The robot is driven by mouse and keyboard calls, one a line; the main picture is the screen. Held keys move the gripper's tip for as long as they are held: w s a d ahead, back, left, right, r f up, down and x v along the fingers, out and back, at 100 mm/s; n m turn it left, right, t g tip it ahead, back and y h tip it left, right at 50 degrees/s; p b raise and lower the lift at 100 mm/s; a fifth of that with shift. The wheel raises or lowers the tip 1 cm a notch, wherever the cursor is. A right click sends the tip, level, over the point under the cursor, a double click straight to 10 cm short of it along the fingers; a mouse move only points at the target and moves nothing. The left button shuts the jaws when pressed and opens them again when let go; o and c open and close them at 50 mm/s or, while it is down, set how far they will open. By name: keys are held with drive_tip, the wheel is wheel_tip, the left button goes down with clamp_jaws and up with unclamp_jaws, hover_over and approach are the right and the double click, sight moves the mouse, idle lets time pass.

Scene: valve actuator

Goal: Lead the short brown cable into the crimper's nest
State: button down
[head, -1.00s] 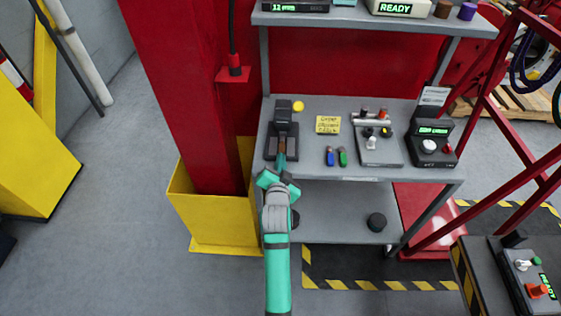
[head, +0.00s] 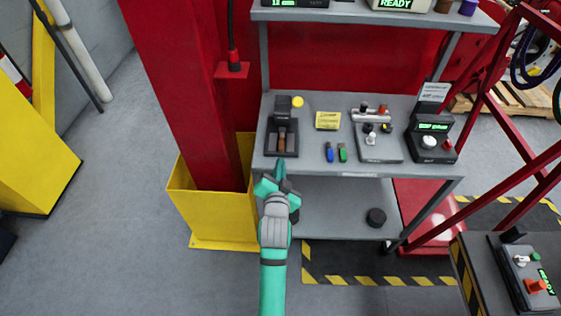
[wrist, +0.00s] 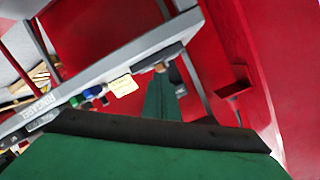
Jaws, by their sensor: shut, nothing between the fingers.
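The dark crimper (head: 284,110) stands at the left end of the grey bench top. A short brown piece, seemingly the brown cable (head: 282,142), lies in the recess of its base, pointing towards the bench's front edge. My gripper (head: 280,164) is shut and empty. Its tips are just in front of the crimper base, apart from the brown piece. In the wrist view my gripper (wrist: 162,84) points at the bench edge, and a small brown end (wrist: 160,68) shows just past the tips. How deep the cable sits is too small to tell.
On the bench are a yellow note (head: 327,120), a blue and a green connector (head: 342,152), a switch fixture (head: 378,145) and a tester with a green display (head: 433,135). A red column (head: 190,90) with a yellow guard (head: 208,215) stands close left.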

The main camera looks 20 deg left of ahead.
sight(281, 150)
drive_tip(key=v, duration=0.8)
drive_tip(key=shift+x, duration=6.55)
drive_tip(key=shift+w, duration=0.15)
drive_tip(key=v, duration=1.3)
drive_tip(key=shift+s, duration=0.25)
drive_tip(key=shift+r, duration=0.1)
